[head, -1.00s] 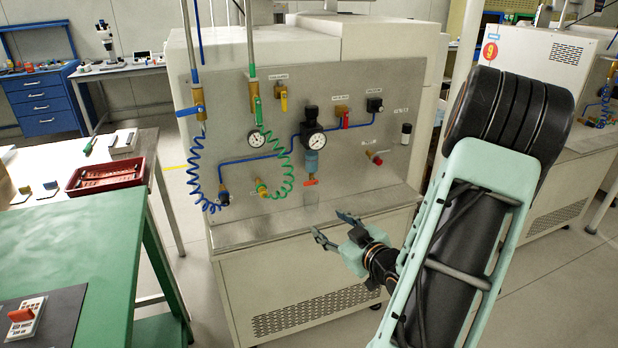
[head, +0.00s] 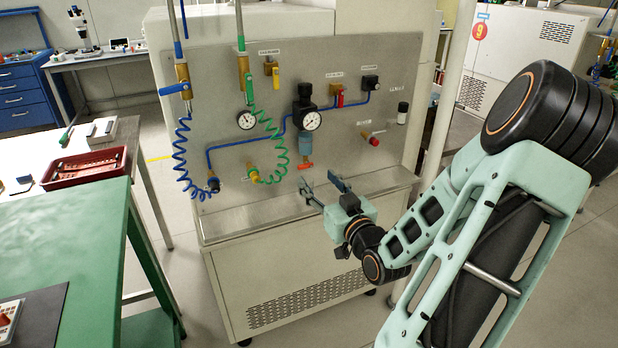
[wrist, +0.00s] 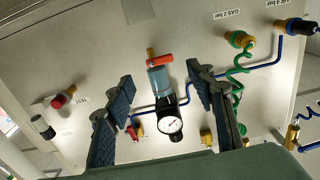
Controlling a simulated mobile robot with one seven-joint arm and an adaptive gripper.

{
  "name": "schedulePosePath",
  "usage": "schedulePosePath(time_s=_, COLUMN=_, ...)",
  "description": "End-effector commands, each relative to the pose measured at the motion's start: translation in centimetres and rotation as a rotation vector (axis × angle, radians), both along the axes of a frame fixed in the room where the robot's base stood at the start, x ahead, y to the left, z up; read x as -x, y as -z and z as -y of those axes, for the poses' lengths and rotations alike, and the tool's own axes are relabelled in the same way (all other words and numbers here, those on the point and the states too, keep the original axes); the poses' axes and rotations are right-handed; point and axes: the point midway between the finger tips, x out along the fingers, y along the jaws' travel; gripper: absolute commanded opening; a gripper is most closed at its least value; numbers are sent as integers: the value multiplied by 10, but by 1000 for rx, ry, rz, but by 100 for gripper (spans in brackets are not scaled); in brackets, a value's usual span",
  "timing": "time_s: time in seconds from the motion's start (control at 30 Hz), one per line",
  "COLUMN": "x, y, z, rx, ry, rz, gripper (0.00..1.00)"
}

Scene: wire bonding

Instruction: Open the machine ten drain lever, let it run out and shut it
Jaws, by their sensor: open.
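The drain lever (head: 306,166) is a small orange handle under the blue filter bowl (head: 305,142) on the machine's grey panel. In the wrist view the lever (wrist: 158,60) lies crosswise at the end of the bowl (wrist: 160,80), with a brass fitting beside it. My gripper (head: 323,186) is open and empty, just below and in front of the lever. In the wrist view its two fingers (wrist: 160,76) stand wide apart, with the bowl and lever showing between them, apart from both. I cannot make out a machine number on this panel.
A round gauge (head: 308,121) sits beside the filter. Red (head: 340,99) and yellow (head: 276,77) valve handles and a red knob (head: 374,142) are nearby. Coiled blue (head: 183,160) and green (head: 277,135) hoses hang left. The green table (head: 70,235) stands at left.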

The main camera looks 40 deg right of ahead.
Motion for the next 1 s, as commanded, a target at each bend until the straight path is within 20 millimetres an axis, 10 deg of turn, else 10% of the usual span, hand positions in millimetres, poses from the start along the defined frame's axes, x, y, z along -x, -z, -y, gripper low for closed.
schedulePosePath(time_s=0.3, x=-51, y=-1, z=12, rx=-1, ry=0, rz=1, gripper=50)
schedulePosePath(time_s=0.73, x=-61, y=-1, z=14, rx=0, ry=0, rz=-1, gripper=50)
schedulePosePath(time_s=1.0, x=-60, y=-1, z=14, rx=0, ry=0, rz=-1, gripper=20)
